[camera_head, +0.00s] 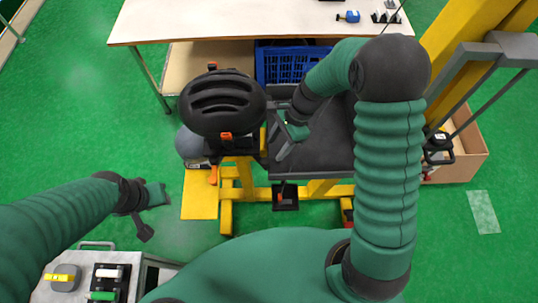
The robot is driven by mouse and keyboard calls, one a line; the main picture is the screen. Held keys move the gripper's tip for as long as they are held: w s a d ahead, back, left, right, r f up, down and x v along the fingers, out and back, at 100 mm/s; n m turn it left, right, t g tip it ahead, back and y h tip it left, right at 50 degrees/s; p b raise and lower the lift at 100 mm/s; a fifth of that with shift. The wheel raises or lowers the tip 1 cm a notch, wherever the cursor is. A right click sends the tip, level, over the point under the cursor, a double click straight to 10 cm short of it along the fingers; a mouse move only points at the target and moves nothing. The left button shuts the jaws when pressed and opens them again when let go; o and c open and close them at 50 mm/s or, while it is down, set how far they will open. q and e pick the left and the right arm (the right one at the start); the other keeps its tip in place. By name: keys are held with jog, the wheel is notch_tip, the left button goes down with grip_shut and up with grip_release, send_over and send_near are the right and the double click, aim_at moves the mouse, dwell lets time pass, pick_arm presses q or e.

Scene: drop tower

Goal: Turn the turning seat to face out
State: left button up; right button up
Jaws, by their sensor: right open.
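The turning seat has a dark grey flat seat part (325,142) in the middle, on a yellow frame. A black ribbed, rounded piece (222,103) with orange clips stands at its left; it looks like a headrest or helmet. My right gripper (284,140) is open at the left part of the seat, between the ribbed piece and the dark surface. I cannot tell whether it touches the seat. My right arm covers the seat's right side. My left gripper (147,214) hangs over the green floor at the lower left, apart from the seat; its jaws are unclear.
A white-topped table (230,22) stands behind, with a blue crate (285,65) below its edge. A yellow tower post (460,45) and a cardboard box (468,150) are at the right. A grey cart (150,272) is at the lower left. Green floor is clear at the left.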

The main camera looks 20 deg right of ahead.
aim_at(267, 159)
jog(key=x, duration=0.3)
jog(key=a+x, duration=0.1)
jog(key=x, duration=0.1)
jog(key=shift+a+f, duration=0.15)
jog(key=shift+a, duration=0.05)
jog(key=shift+s+a+f, duration=0.2)
jog(key=shift+a+f, duration=0.15)
jog(key=shift+a, duration=0.05)
jog(key=shift+w+d+f, duration=0.2)
jog(key=shift+d, duration=0.25)
jog(key=shift+c, duration=0.4)
jog(key=shift+d, duration=0.1)
jog(key=shift+c, duration=1.4)
jog(key=c, duration=0.4)
jog(key=shift+r, duration=0.1)
jog(key=c, duration=0.3)
pick_arm(q)
jog(key=shift+a, duration=0.55)
pick_arm(e)
jog(key=shift+a, duration=0.25)
grip_shut()
pick_arm(q)
jog(key=shift+d, duration=0.15)
pick_arm(e)
jog(key=shift+w+d+r, duration=0.1)
jog(key=shift+w+r, duration=0.05)
jog(key=shift+w, duration=0.05)
